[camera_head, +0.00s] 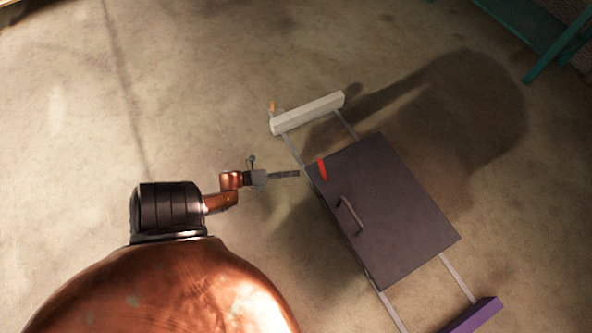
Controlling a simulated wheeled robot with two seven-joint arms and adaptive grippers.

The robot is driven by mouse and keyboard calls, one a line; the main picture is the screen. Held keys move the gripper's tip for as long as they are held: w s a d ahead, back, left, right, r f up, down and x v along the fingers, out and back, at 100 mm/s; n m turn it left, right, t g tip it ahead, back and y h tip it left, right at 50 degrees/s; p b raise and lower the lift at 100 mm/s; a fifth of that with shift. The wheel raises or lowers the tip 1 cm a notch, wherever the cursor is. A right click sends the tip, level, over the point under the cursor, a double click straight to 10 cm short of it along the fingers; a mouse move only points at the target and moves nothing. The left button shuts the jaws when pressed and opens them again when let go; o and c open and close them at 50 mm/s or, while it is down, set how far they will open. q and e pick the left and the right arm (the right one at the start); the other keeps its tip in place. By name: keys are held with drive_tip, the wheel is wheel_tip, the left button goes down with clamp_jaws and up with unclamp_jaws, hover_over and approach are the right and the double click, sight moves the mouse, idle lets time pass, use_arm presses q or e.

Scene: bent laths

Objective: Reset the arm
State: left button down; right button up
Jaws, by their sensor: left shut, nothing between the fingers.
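My left arm comes in from the lower left with copper-coloured links. My left gripper (286,174) is shut and empty, its fingers pointing right. It sits just left of a dark grey panel (395,215), seemingly apart from it in this view. The panel carries a grey bar handle (350,215) and a small red piece (322,170) near its upper left corner. My right gripper is not in view.
Thin pale strips (458,278) run past the panel between a white bar (308,113) above and a purple bar (474,316) at the lower right. A small orange piece (272,107) is by the white bar. A teal frame (530,25) stands at the upper right. Floor at upper left is clear.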

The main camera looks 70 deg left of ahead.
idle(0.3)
